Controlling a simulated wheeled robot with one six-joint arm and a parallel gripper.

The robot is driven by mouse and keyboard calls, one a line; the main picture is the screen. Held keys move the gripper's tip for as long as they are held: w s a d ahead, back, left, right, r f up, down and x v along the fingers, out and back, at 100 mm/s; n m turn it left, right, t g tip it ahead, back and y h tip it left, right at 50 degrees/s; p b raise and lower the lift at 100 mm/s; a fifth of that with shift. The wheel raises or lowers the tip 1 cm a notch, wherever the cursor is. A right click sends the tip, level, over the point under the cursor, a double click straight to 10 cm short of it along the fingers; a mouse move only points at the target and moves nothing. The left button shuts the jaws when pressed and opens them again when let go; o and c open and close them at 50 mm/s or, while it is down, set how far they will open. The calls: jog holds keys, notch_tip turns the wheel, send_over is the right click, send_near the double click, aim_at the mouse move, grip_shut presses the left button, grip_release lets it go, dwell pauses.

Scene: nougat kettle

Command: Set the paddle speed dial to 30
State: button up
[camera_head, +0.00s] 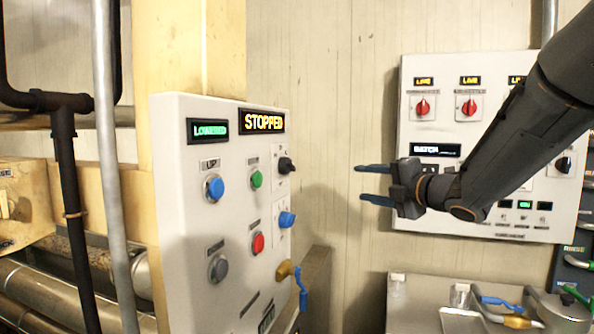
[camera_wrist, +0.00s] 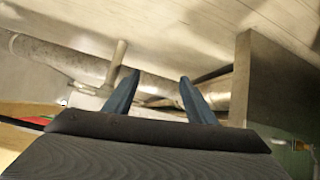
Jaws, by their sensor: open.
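A white control panel (camera_head: 185,150) stands at the left with a lit "STOPPED" display (camera_head: 263,121) and a "LOWERED" display (camera_head: 208,128). On its right side are a black knob (camera_head: 286,165) and a blue knob (camera_head: 286,219), each on a small plate. Their labels and scales are too small to read, so I cannot tell which is the paddle speed dial or its setting. My gripper (camera_head: 362,183) is open and empty, right of this panel and clear of both knobs, its fingers pointing left. In the wrist view my open fingers (camera_wrist: 160,78) show no dial between them.
The left panel also has blue, green, red and grey buttons, and a yellow valve (camera_head: 287,270) with a blue handle below. A second panel (camera_head: 440,75) with red knobs hangs behind my arm. Metal pipes (camera_head: 50,290) run at the lower left. Bare wall lies between the panels.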

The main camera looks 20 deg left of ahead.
jog(key=s+a+r+n+g+y, duration=0.4)
jog(key=a+n+g, duration=0.2)
jog(key=n, duration=0.3)
jog(key=n+g+y, duration=0.1)
jog(key=n+g, duration=0.4)
jog(key=n, duration=0.1)
send_near(294, 166)
jog(key=a, duration=0.2)
jog(key=a+p, duration=0.1)
jog(key=a, duration=0.2)
jog(key=a+p, duration=0.1)
jog(key=a, duration=0.3)
jog(key=shift+w+a+f+p, duration=0.1)
jog(key=shift+w+a+p, duration=0.1)
jog(key=shift+p, duration=0.2)
jog(key=shift+d+t, duration=0.1)
jog(key=shift+t, duration=0.3)
jog(key=c, duration=1)
jog(key=shift+c, duration=0.2)
